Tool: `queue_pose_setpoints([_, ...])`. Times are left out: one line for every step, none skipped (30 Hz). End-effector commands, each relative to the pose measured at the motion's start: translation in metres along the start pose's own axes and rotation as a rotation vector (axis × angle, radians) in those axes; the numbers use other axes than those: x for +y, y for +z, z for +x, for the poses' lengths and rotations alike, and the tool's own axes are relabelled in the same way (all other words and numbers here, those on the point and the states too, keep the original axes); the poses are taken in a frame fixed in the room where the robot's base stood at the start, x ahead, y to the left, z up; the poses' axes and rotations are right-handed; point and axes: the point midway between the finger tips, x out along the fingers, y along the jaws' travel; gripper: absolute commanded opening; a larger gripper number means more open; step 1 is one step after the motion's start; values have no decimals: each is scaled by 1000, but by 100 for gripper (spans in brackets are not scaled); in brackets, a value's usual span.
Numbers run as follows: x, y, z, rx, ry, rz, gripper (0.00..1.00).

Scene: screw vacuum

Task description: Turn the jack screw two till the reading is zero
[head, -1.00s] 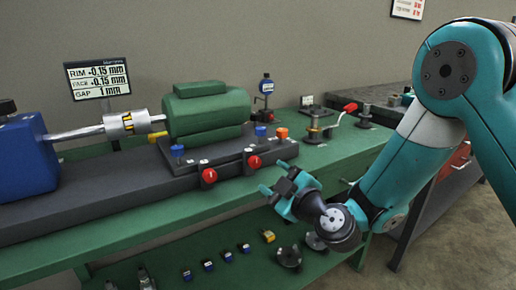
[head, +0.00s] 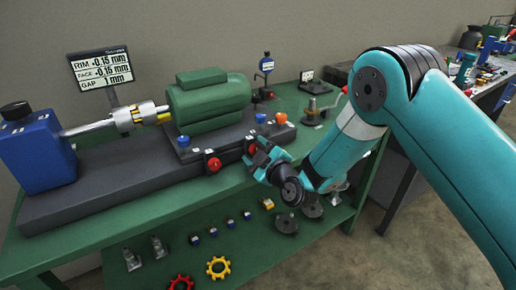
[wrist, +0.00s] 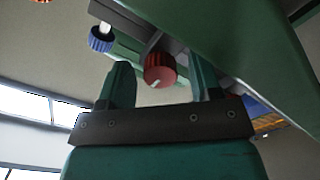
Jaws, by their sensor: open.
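Two red jack screw knobs sit on the front of the dark base under the green motor (head: 208,98): a left one (head: 214,164) and a right one (head: 251,149). I cannot read their numbers. My gripper (head: 260,156) is open at the right red knob, partly covering it in the head view. In the wrist view a red knob (wrist: 160,70) with a pale mark shows between my open fingers (wrist: 163,88), apart from both. The display (head: 102,69) reads RIM +0.15 mm, FACE +0.15 mm, GAP 1 mm.
Blue knobs (head: 183,141) and an orange knob (head: 281,117) stand on the base close by. A blue machine (head: 37,151) joins the motor by a shaft and coupling. A dial gauge (head: 266,65) stands behind. Small parts lie on the lower shelf (head: 259,239).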

Motion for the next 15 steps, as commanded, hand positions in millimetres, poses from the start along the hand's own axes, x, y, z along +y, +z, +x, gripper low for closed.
queue_pose_setpoints([0,0,0,0,0,0,58])
queue_pose_setpoints([0,0,0,0,0,0,58])
queue_pose_setpoints([0,0,0,0,0,0,58])
queue_pose_setpoints([0,0,0,0,0,0,54])
queue_pose_setpoints([0,0,0,0,0,0,47])
queue_pose_setpoints([0,0,0,0,0,0,38])
queue_pose_setpoints([0,0,0,0,0,0,31])
queue_pose_setpoints([0,0,0,0,0,0,24])
queue_pose_setpoints([0,0,0,0,0,0,15])
queue_pose_setpoints([0,0,0,0,0,0,9])
queue_pose_setpoints([0,0,0,0,0,0,9])
queue_pose_setpoints([2,3,-2,-2,1,2,9])
queue_pose_setpoints([2,2,-1,-1,1,0,9])
queue_pose_setpoints([1,1,-1,-1,1,1,9])
queue_pose_setpoints([1,2,-1,-1,1,4,9])
